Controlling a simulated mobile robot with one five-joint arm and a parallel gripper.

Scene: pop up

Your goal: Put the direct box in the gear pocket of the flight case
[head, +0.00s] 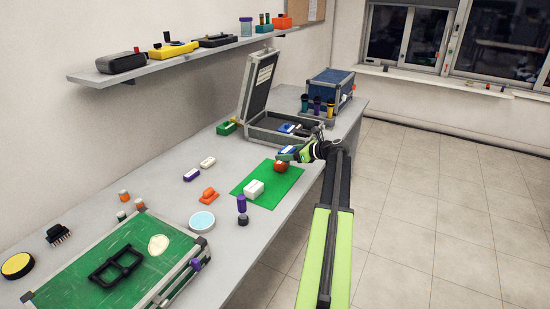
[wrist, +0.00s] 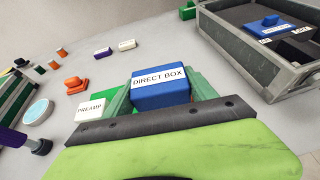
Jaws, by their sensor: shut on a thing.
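The blue direct box (wrist: 160,93), with a white label on top, is held between the green fingers of my gripper (wrist: 160,100). In the head view my gripper (head: 290,154) holds the direct box (head: 286,149) above the table near the flight case's front side. The open flight case (head: 268,137) stands with its lid up at the back. In the wrist view the case (wrist: 240,62) is at the upper right, apart from the direct box. A blue labelled thing (wrist: 271,21) lies inside it. Much of the case's inside is hidden.
Several cups (head: 317,105) and a blue case (head: 330,86) stand behind the flight case.

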